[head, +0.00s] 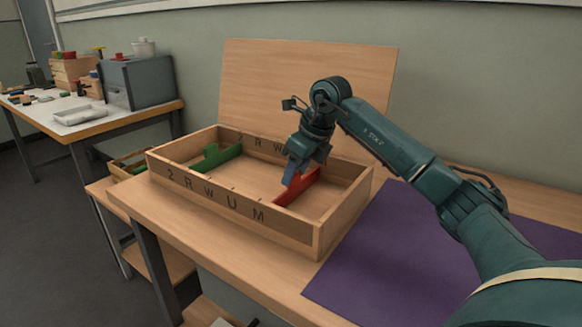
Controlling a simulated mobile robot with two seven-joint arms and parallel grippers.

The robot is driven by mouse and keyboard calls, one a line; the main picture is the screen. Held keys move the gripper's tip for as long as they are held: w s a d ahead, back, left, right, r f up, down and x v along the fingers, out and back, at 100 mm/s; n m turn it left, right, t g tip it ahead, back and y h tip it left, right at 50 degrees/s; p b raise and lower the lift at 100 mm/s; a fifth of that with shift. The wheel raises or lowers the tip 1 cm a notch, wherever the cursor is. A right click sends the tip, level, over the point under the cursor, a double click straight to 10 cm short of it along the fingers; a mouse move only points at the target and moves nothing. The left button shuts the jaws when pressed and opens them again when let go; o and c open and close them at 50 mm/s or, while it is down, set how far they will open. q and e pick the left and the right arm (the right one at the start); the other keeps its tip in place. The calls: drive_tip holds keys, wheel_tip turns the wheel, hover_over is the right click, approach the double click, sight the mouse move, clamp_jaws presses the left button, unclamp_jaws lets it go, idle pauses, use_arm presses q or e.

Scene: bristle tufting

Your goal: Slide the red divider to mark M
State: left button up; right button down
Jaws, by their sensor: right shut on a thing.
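The red divider (300,187) stands across the inside of a shallow wooden tray (318,240), towards its right end. The tray's front wall carries the marks 2, R, W, U and M (258,215). The divider's near end shows close to M, slightly to its right in the picture; exact alignment cannot be told. My right gripper (291,180) reaches down into the tray and is shut on the red divider near its middle. The gripper hides part of the divider and some marks on the back wall. My left gripper is not in view.
A green divider (217,157) stands in the left part of the tray. A purple mat (390,250) lies right of the tray. A wooden board (300,85) stands upright behind it. A side table with a grey box (137,82) is at the left.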

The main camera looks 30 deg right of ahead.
drive_tip(key=shift+s+d, duration=0.2)
drive_tip(key=shift+s, duration=0.35)
drive_tip(key=shift+f, duration=0.1)
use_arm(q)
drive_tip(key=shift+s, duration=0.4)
use_arm(e)
drive_tip(key=c, duration=0.8)
unclamp_jaws()
drive_tip(key=shift+c, duration=0.2)
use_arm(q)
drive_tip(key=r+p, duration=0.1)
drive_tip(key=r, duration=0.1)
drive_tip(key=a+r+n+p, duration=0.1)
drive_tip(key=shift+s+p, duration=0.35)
use_arm(e)
drive_tip(key=v, duration=1.3)
drive_tip(key=shift+s, duration=0.1)
